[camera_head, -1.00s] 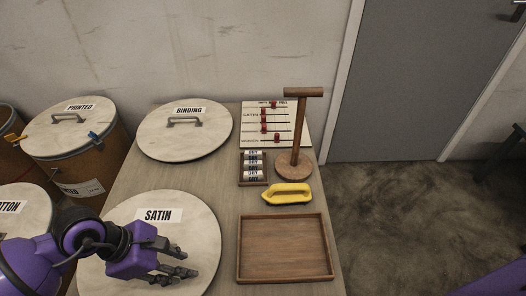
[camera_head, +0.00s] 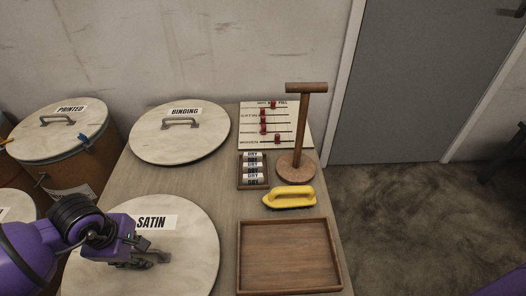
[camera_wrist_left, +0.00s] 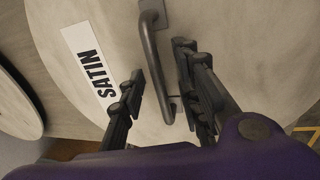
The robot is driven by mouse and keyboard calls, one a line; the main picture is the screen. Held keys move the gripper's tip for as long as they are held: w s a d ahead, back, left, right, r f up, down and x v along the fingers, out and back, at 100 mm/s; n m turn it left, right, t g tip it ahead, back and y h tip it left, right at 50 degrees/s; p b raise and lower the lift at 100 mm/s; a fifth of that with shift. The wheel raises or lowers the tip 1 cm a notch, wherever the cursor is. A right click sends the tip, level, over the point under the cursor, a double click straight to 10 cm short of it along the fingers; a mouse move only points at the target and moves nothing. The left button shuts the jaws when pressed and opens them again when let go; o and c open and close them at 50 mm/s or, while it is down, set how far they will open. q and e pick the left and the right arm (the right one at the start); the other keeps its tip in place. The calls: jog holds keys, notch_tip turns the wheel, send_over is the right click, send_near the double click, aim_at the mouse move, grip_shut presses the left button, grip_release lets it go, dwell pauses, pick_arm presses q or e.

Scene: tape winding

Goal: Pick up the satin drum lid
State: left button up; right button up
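The satin drum lid (camera_head: 195,240) is a pale round disc with a SATIN label, lying at the front left of the table. My left gripper (camera_head: 152,256) is over it and hides its handle in the head view. In the left wrist view, the lid (camera_wrist_left: 235,30) fills most of the picture, and its grey bar handle (camera_wrist_left: 151,50) runs between the two separated fingers of my left gripper (camera_wrist_left: 158,68). The fingers are open, with gaps beside the handle. Whether they reach below the bar is unclear. My right gripper is not in view.
The binding lid (camera_head: 150,146) lies behind. A wooden stand (camera_head: 296,166), a yellow-handled tool (camera_head: 290,198), a rack of small rolls (camera_head: 253,184), a marker board (camera_head: 290,122) and an empty wooden tray (camera_head: 240,285) are to the right. A printed drum (camera_head: 75,155) stands left.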

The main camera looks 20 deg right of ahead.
pick_arm(q)
grip_shut()
jog(key=shift+r, duration=0.15)
dwell(0.5)
